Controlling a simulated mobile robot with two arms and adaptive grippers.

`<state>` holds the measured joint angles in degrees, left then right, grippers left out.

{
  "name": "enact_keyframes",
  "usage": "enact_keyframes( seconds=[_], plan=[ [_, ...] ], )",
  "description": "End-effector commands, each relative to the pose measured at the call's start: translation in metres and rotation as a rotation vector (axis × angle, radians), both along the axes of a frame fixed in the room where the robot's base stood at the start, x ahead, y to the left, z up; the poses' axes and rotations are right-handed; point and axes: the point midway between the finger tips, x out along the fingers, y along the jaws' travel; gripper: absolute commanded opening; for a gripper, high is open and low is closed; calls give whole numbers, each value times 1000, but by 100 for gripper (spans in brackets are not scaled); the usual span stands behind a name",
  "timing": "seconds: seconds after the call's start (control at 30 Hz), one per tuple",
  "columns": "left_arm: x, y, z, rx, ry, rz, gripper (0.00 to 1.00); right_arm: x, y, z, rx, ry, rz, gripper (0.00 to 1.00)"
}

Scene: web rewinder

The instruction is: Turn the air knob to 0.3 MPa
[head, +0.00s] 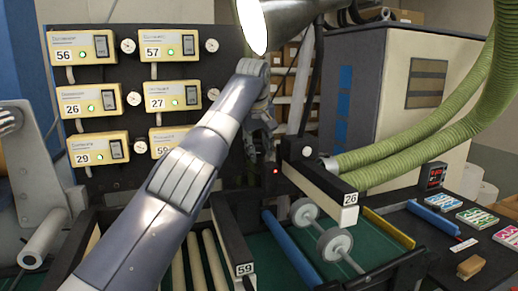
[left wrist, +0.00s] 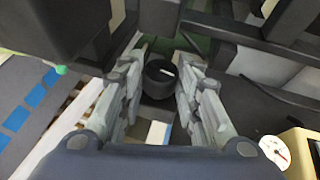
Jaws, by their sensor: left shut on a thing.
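The air knob (left wrist: 158,84) is a dark round knob with a small white mark on its face. It sits between the two fingers of my left gripper (left wrist: 161,72) in the left wrist view. The fingers are shut on it from both sides. In the head view my left gripper (head: 262,128) is at the dark panel, partly hidden behind my own arm. The knob cannot be made out there. A white round gauge (left wrist: 274,151) shows at the lower right of the left wrist view, but its reading is too small to tell. My right gripper does not show.
Several yellow numbered boxes (head: 81,48) with small gauges (head: 128,46) stand on the dark panel left of my arm. Green hoses (head: 400,165) and a black bar labelled 26 (head: 318,184) are to the right. Rollers (head: 290,250) lie below.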

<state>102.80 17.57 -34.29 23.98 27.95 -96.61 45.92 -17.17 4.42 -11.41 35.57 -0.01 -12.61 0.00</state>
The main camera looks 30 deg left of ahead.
Motion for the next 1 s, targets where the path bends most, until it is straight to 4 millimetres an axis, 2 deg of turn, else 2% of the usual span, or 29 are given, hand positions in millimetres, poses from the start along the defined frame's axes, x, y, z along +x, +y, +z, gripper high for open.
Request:
enact_keyframes(
  seconds=[0.13, 0.17, 0.2, 0.23, 0.6, 1.0],
  plan=[
    [0, 0, 0, 1, 0, -2, 7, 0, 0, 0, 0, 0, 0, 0],
    [0, 0, 0, 0, 0, -1, 38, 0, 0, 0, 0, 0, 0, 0],
    [0, 0, 0, 0, 0, -1, 47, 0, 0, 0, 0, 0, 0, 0],
    [0, 0, 0, 0, 0, -1, 51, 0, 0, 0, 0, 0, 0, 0],
    [-1, -1, 3, -1, -1, -2, 51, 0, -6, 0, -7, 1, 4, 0],
    [-26, -10, 57, -1, -2, -1, 51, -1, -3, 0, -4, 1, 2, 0]
  ],
)
